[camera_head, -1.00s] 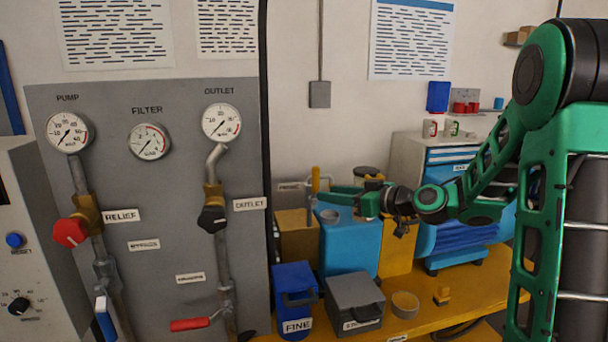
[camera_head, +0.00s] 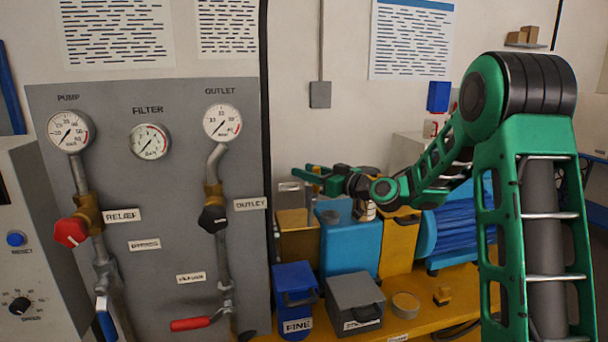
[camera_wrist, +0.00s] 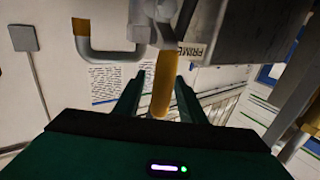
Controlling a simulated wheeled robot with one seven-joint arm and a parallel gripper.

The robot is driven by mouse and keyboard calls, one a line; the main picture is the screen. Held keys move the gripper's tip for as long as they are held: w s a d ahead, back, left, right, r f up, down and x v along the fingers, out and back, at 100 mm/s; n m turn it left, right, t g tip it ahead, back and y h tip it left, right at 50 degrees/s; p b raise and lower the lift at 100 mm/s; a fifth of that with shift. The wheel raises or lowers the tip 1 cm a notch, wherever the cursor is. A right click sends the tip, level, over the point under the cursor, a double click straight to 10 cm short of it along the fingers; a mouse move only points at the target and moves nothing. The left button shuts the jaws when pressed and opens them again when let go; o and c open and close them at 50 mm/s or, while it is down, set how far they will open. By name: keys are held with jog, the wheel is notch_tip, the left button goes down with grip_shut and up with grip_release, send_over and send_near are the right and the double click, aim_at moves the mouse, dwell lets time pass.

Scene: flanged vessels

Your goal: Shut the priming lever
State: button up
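The priming lever shows in the wrist view as an orange handle (camera_wrist: 164,82) on a grey metal fitting (camera_wrist: 150,22). Its rounded end points toward my palm. A label reading PRIME (camera_wrist: 195,50) is on the grey body beside it. My gripper (camera_wrist: 156,88) is open, with one green finger on each side of the handle in this view. A gap shows on the left; the right finger looks very close, and I cannot tell whether it touches. In the head view my gripper (camera_head: 306,172) is above the tanks, and the lever is not discernible there.
A blue tank (camera_head: 347,248) and yellow boxes (camera_head: 300,240) stand below my gripper. A blue bin (camera_head: 294,290) and grey case (camera_head: 354,302) stand in front on the yellow bench (camera_head: 450,310). The gauge panel (camera_head: 150,215) rises at left. A grey pipe (camera_wrist: 100,55) runs near the fitting.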

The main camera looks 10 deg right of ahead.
jog(key=shift+w+a, duration=0.2)
jog(key=shift+w, duration=0.05)
grip_shut()
jog(key=shift+a, duration=0.1)
